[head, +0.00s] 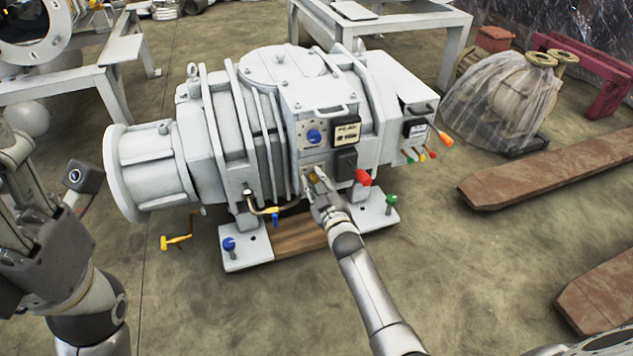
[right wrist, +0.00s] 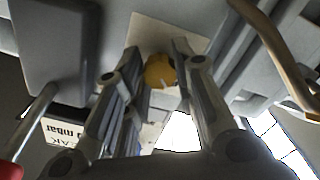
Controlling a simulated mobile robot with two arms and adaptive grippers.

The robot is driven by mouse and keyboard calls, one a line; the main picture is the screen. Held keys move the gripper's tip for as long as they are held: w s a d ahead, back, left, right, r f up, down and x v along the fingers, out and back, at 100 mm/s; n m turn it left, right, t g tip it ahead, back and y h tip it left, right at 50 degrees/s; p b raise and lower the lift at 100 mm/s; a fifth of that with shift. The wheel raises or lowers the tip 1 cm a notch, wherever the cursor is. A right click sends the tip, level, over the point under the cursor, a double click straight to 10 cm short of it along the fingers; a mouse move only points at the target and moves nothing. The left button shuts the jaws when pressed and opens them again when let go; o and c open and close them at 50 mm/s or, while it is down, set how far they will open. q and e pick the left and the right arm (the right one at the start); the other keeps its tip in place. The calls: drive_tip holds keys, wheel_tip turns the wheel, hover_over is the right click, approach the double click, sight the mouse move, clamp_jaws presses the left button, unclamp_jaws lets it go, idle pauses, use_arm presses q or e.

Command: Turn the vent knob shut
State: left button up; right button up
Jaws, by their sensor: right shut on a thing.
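The vent knob appears to be the small yellow knob (head: 317,175) low on the front of the grey vacuum pump (head: 258,135). In the right wrist view the yellow knob (right wrist: 160,70) sits between my finger ends, on a pale plate. My right gripper (head: 313,178) is at the pump's front and shut on the knob. Its fingers partly hide the knob in the head view. My left gripper (head: 25,185) is at the left edge, away from the pump; its finger opening is not clear.
A blue knob (head: 314,136) sits above the yellow one. Wooden beams (head: 550,170) lie on the floor at right.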

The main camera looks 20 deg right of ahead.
idle(0.3)
drive_tip(key=o, duration=1)
drive_tip(key=shift+s, duration=0.15)
drive_tip(key=s, duration=1.1)
drive_tip(key=shift+s+d, duration=0.2)
drive_tip(key=shift+s, duration=0.2)
drive_tip(key=shift+r, duration=0.1)
